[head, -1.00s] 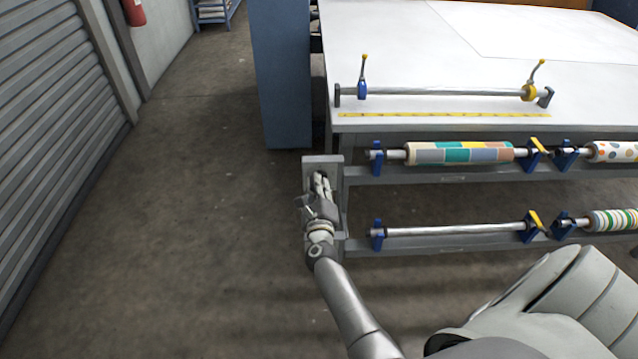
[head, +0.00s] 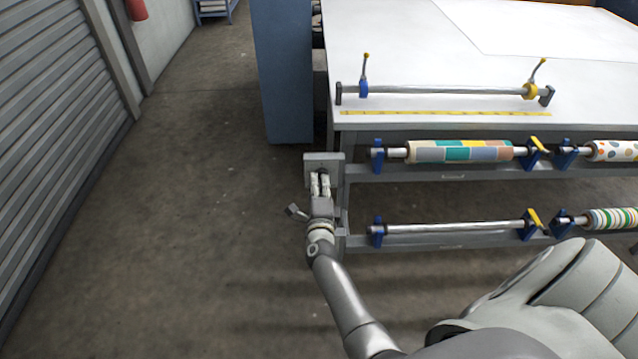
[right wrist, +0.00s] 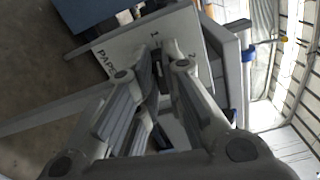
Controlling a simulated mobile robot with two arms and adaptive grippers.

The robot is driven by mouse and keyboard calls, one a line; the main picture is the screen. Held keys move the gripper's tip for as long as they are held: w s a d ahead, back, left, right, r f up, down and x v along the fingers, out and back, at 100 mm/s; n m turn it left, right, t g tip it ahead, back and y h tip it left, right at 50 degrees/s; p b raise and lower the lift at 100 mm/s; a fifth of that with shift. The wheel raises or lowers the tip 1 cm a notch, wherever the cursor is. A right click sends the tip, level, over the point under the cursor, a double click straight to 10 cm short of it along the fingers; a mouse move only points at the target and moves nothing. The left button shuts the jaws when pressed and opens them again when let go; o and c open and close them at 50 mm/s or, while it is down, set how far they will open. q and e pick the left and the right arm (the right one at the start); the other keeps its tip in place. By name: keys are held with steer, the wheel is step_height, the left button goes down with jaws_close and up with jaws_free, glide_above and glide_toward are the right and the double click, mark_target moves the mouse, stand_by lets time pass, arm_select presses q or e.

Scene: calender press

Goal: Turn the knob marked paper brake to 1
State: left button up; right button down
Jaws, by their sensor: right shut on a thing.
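A grey panel (head: 322,160) is fixed at the left front corner of the long table. My right gripper (head: 320,182) is in front of this panel. In the right wrist view my right gripper (right wrist: 154,66) is shut on a dark knob (right wrist: 158,70), which the fingers largely hide. The 1 stands just above the fingertips and the 2 to their right. I cannot tell exactly where the knob points. My left gripper is not in view.
The white-topped table (head: 400,50) holds a bar with two levers. Patterned rolls (head: 460,151) and a bare shaft (head: 455,228) sit on its front rails. A blue cabinet (head: 282,75) stands behind left. The floor to the left is clear.

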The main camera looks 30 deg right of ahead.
steer(key=shift+f, duration=0.1)
steer(key=c, duration=1.5)
jaws_free()
steer(key=shift+c, duration=0.2)
